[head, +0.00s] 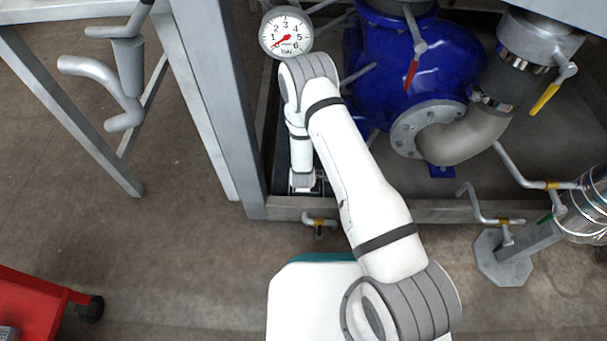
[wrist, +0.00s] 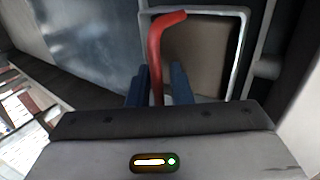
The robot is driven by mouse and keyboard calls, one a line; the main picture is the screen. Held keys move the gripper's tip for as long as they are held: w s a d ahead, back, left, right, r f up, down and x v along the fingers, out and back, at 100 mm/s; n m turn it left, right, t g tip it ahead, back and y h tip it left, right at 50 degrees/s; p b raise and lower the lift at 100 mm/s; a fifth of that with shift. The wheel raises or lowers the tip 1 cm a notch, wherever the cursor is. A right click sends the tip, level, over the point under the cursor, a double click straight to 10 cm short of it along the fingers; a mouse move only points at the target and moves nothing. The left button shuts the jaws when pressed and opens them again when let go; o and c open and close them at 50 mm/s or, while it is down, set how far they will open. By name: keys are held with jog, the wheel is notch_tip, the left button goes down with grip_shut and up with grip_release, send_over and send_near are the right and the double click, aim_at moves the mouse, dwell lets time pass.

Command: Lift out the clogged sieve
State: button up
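A red bent handle (wrist: 157,55) rises in the wrist view, its top turned to the right. It stands between the two dark blue fingers of my gripper (wrist: 160,85). A narrow gap shows between the handle and the right finger; the left finger is very close to it or touching it. My gripper appears open around the handle. In the head view my gripper (head: 304,186) is low behind the front beam of the grey frame, mostly hidden. No sieve can be made out; what the red handle joins to is hidden behind the gripper.
A grey metal frame (head: 340,210) encloses the area, with a pressure gauge (head: 286,33) above. A blue pump (head: 425,65) and grey pipe elbow (head: 455,140) stand to the right. A red cart (head: 30,300) is at lower left. The floor on the left is mostly clear.

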jog(key=shift+c, duration=0.6)
grip_shut()
